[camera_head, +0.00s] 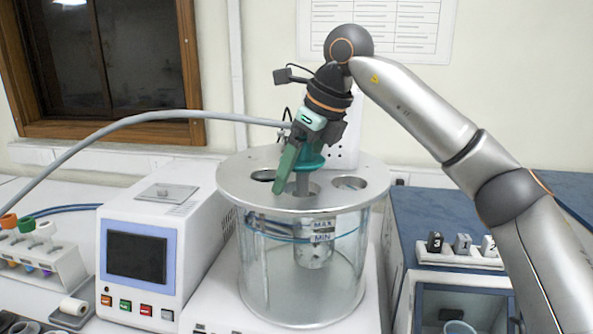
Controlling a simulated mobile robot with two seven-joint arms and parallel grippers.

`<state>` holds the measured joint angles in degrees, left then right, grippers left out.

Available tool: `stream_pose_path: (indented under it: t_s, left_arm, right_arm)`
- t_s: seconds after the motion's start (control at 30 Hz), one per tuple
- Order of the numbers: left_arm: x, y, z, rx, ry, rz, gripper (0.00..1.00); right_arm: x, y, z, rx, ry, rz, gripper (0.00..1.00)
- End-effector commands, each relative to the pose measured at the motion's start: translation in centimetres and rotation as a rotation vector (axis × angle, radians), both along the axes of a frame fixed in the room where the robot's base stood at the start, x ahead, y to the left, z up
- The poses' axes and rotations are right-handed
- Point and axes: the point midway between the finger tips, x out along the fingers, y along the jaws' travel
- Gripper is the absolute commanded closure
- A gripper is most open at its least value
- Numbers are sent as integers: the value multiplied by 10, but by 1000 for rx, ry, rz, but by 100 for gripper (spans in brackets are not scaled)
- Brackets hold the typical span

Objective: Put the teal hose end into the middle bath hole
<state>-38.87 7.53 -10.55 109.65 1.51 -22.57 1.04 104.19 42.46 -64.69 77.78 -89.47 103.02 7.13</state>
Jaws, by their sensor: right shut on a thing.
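The teal hose end (311,160) has a round collar and a grey stem (303,183) below it. My right gripper (300,165) is shut on it, pointing down over the bath from above. The stem is roughly upright and its lower end overlaps the middle hole (316,190) of the bath lid. I cannot tell how far the stem reaches into the hole. The clear glass bath (270,275) has a round metal lid (235,185) with holes left, middle and right. A grey hose (150,118) arcs from the left to behind the gripper. My left gripper is not in view.
A white control unit (190,235) with a dark screen stands left of the bath. A rack (65,262) of colour-capped tubes is at far left. A blue-topped cabinet (415,215) with numbered blocks (462,243) stands right, partly behind my right arm. A wall is behind.

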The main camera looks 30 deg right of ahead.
Motion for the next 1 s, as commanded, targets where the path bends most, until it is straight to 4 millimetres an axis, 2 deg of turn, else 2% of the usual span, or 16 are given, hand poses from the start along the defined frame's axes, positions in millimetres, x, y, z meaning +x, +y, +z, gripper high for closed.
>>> stream_pose_path:
  t_s: [0.03,0.13,0.17,0.2,0.37,0.5,0.57,0.9,1.0]
  left_arm:
    - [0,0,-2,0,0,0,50]
    - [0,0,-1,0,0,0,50]
    - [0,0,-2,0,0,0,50]
    - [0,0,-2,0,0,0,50]
    - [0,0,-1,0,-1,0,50]
    - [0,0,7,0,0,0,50]
    - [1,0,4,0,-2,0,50]
    - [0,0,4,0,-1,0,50]
    - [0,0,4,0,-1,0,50]
  right_arm:
    - [-1,0,-9,-9,17,3,67]
    - [-1,0,-11,-11,21,3,67]
    - [-1,0,-12,-12,24,3,5]
    - [-1,0,-12,-13,26,4,0]
    - [-2,1,-11,-15,28,6,0]
    - [-2,1,3,-14,27,8,0]
    - [-4,-1,10,-13,23,7,0]
    - [-30,-16,87,-7,13,4,0]
    - [-35,-19,100,-10,13,2,0]
